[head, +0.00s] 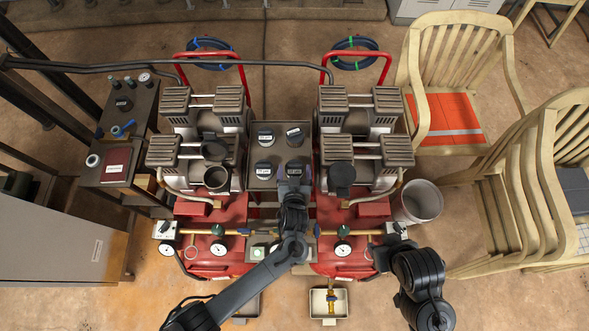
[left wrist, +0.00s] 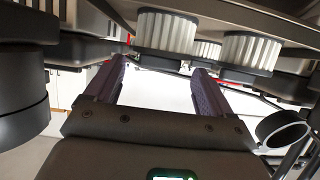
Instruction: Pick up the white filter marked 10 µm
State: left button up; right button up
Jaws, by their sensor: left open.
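Several filters with dark caps and white labels stand on a dark tray (head: 255,183) between the two compressors. They include a back left filter (head: 265,137), a back right filter (head: 295,134), a front left filter (head: 263,168) and a front right filter (head: 295,168). The labels are too small to tell which reads 10 µm. My left gripper (head: 293,182) is at the front right filter and partly covers it. In the left wrist view its two fingers (left wrist: 157,85) are apart with nothing between them. White pleated filter bodies (left wrist: 165,32) (left wrist: 250,52) show just beyond the fingertips.
Compressors with dark canisters (head: 216,178) (head: 341,175) flank the tray closely. Gauges (head: 218,248) and red tanks stand in front. A grey bucket (head: 420,201) and wooden chairs are at the right. My right gripper (head: 382,256) hangs at the front right.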

pick_arm(q)
jog(key=shift+w+f, duration=0.2)
jog(key=shift+w, duration=0.1)
jog(key=c, duration=0.8)
jog(key=shift+c, duration=0.2)
jog(key=shift+r, duration=0.1)
